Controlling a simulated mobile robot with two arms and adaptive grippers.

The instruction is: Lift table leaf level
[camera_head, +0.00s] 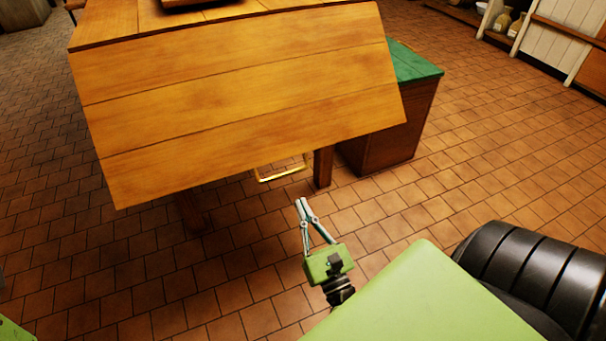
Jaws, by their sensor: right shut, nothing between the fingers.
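The table leaf (240,95) is a broad wooden panel of planks, hinged along the near edge of the wooden table top (120,20). It slopes down toward me and is not level with the top. A yellow metal bracket (281,173) shows just below the leaf's lower edge; its upper part is hidden behind the leaf. My right gripper (302,203) is shut and empty. It is in front of the leaf in the picture, below its lower edge and apart from it, with its fingertips pointing toward the bracket. My left gripper is not in view.
A wooden cabinet with a green top (415,66) stands close to the right of the table. A table leg (323,167) shows under the leaf. A dark tray-like object (185,4) lies on the table top. The tiled floor (480,150) is open at the right.

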